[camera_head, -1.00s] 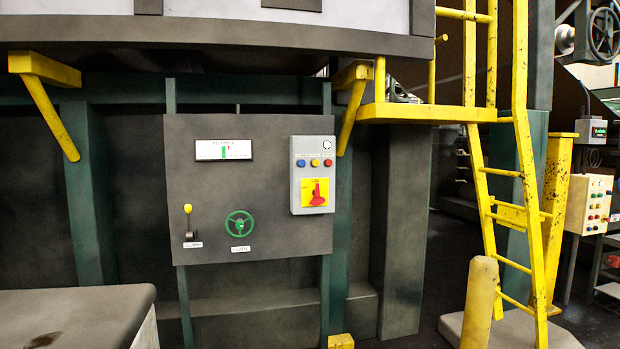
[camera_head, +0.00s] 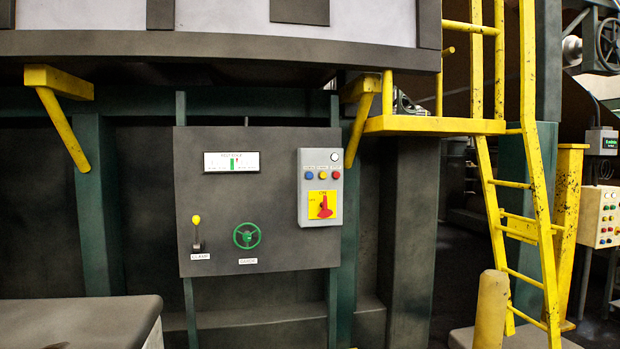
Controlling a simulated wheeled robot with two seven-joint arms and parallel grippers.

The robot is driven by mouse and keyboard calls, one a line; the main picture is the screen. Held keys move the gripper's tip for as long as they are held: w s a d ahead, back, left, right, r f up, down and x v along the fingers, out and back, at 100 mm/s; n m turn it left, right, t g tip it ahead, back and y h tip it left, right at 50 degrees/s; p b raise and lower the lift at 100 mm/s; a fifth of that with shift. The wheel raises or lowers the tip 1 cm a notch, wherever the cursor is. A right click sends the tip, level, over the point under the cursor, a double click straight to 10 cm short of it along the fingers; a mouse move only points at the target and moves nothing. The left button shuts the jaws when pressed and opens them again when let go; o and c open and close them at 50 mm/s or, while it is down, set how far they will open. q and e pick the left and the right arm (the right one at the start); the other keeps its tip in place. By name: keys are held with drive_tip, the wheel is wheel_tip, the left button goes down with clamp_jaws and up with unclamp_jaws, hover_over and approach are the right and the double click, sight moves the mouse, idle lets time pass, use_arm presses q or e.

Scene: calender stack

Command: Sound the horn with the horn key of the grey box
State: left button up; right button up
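The grey box (camera_head: 313,217) is mounted at the upper right of a dark panel (camera_head: 290,250). Below is a red rotary switch (camera_head: 324,206) on a yellow plate. Small labels above the keys are too small to read, so I cannot tell which is the horn key. Neither gripper is in view.
The panel also has a gauge (camera_head: 231,162), a yellow-knobbed lever (camera_head: 196,232) and a green handwheel (camera_head: 247,236). A bench-like block (camera_head: 80,318) stands at the lower left. A yellow ladder (camera_head: 530,190) and a yellow post (camera_head: 491,308) stand at the right.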

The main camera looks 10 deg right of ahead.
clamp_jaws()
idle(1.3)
